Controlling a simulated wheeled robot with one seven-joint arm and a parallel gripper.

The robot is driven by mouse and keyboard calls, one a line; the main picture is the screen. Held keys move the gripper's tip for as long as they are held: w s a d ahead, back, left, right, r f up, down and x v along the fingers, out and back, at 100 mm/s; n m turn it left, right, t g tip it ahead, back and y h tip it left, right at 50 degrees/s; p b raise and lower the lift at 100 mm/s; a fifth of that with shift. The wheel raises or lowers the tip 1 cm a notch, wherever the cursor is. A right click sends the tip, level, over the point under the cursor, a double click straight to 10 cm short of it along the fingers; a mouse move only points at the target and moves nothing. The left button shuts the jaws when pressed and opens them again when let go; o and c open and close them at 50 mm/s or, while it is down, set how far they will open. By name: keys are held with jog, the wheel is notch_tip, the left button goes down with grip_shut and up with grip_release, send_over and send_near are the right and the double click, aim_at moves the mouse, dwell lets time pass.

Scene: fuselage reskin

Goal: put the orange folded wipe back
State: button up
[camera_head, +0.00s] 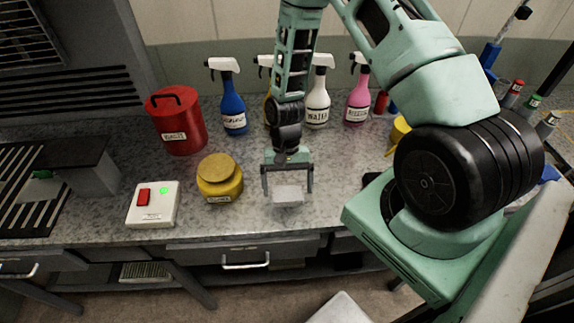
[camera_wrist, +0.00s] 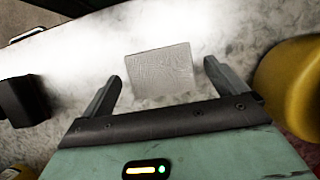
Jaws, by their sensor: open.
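No orange folded wipe shows in either view. A pale grey, textured square that looks like a folded wipe (camera_head: 288,196) lies near the front edge of the counter; it also shows in the wrist view (camera_wrist: 160,73). My gripper (camera_head: 288,188) points down over this square. In the wrist view my gripper (camera_wrist: 163,78) has its two fingers apart, one on each side of the square, with gaps between. I cannot tell the exact height of the fingertips above the counter.
A yellow jar (camera_head: 220,180) stands close left of my gripper. A white box with a red switch (camera_head: 153,204) and a red canister (camera_head: 176,122) are further left. Spray bottles, one blue (camera_head: 232,100) and one pink (camera_head: 358,95), stand behind. The counter (camera_head: 245,225) is clear in front.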

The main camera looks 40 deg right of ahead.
jog(key=b+v, duration=0.3)
jog(key=v, duration=0.7)
jog(key=s+a+r+n+t+h, duration=0.1)
jog(key=s+a+r+n, duration=0.15)
jog(key=a+r, duration=0.3)
jog(key=s+a+r+n+h, duration=0.1)
jog(key=s+a+r+n, duration=0.1)
jog(key=a+r+n, duration=0.3)
jog(key=s+a+r+n+t, duration=0.1)
jog(key=s+a+r+n, duration=0.1)
jog(key=s, duration=0.4)
jog(key=s+a+r+n+t, duration=0.1)
jog(key=s+a+r+n, duration=0.2)
jog(key=s+a+n, duration=0.2)
jog(key=shift+s+a+r+t, duration=0.35)
jog(key=shift+s+a, duration=0.4)
jog(key=shift+a, duration=0.3)
notch_tip(320, 180, down, 6)
jog(key=b, duration=0.6)
